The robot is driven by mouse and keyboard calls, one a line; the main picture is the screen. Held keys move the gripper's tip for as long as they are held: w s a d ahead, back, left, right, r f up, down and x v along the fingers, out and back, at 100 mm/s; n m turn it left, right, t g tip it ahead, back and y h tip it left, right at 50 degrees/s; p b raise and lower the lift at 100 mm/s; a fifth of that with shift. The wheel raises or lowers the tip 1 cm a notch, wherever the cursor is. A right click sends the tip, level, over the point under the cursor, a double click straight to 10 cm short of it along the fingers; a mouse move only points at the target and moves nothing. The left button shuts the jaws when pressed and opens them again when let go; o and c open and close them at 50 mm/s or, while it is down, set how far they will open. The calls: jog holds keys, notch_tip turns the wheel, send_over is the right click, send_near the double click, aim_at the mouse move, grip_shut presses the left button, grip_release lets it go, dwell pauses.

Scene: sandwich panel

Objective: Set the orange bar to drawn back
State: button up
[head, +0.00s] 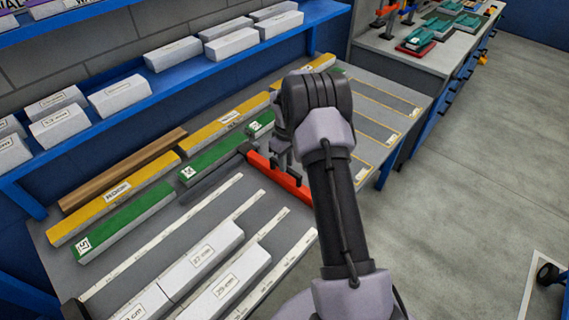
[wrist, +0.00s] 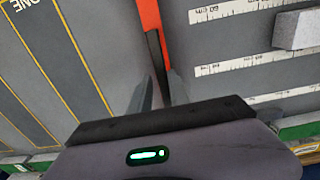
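The orange bar (head: 290,184) lies across the grey table in the head view, running from the dark bar toward the lower right. Part of it is hidden behind my arm. In the wrist view the orange bar (wrist: 152,14) comes down from the top edge toward my fingers, with a dark strip along it. My gripper (head: 281,160) is low over the far part of the bar. In the wrist view my gripper (wrist: 160,84) has one finger on each side of the bar and dark strip. Whether the fingers press on it cannot be seen.
White measuring strips and long white blocks (head: 205,258) lie at the near side. Green (head: 133,218) and yellow (head: 115,197) bars lie at the left, beside a dark bar (head: 213,180). A blue shelf (head: 155,92) with white blocks stands behind. Yellow-outlined bays (head: 380,95) lie right of my arm.

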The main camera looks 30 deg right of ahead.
jog(key=shift+o, duration=1.1)
jog(key=shift+d, duration=0.15)
notch_tip(320, 180, up, 17)
jog(key=p, duration=0.4)
jog(key=shift+r+p, duration=0.2)
jog(key=shift+p, duration=0.15)
